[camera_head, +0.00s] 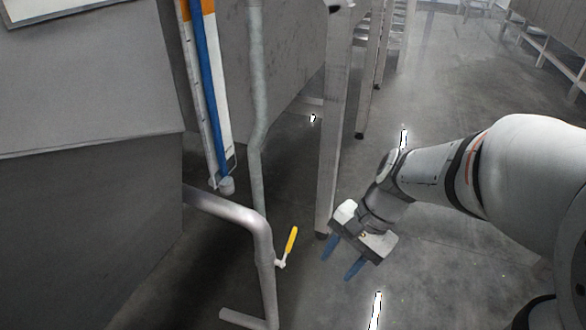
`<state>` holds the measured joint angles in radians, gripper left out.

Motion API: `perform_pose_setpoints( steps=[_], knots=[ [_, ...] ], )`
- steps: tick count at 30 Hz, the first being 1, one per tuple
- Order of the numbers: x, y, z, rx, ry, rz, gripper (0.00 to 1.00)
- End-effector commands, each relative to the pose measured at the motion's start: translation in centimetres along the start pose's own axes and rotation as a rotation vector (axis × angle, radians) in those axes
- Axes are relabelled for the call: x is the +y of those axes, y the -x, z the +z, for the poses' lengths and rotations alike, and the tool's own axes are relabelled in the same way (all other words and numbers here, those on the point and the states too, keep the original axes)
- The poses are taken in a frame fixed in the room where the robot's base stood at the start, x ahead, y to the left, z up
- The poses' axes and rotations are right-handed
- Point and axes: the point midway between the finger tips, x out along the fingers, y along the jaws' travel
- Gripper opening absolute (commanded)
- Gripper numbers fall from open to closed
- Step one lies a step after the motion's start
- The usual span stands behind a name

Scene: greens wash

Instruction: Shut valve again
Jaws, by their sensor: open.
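The valve has a yellow lever handle (291,241) on a small pale stem, set on the right side of a grey metal pipe (264,245). The lever points upward, tilted slightly to the right. My gripper (341,264) is to the right of the lever, apart from it. Its two blue fingers are spread and point down and to the left, with nothing between them. The inside of the valve is hidden.
A thin vertical pipe (257,110) runs down behind the valve. A metal table leg (331,130) stands close behind my gripper. A grey cabinet-like block (85,215) fills the left. Open concrete floor (440,265) lies to the right.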

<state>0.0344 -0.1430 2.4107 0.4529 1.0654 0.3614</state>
Motion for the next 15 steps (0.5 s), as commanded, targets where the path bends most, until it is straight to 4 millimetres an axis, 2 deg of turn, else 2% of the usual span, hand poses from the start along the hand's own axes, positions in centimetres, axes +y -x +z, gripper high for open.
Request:
perform_pose_setpoints(
  steps=[1,5,8,11,15],
  knots=[
    [-0.6,-2.8,-1.0,-0.091,-0.129,-0.029,0.42],
    [-3.4,-6.8,-2.6,-0.326,-0.48,-0.111,0.42],
    [-5.6,-9.5,-4.5,-0.513,-0.748,-0.16,0.42],
    [-7.7,-12.1,-7.2,-0.704,-1.007,-0.198,0.42],
    [-9.9,-15.6,-12.2,-0.974,-1.348,-0.243,0.42]
  ],
)
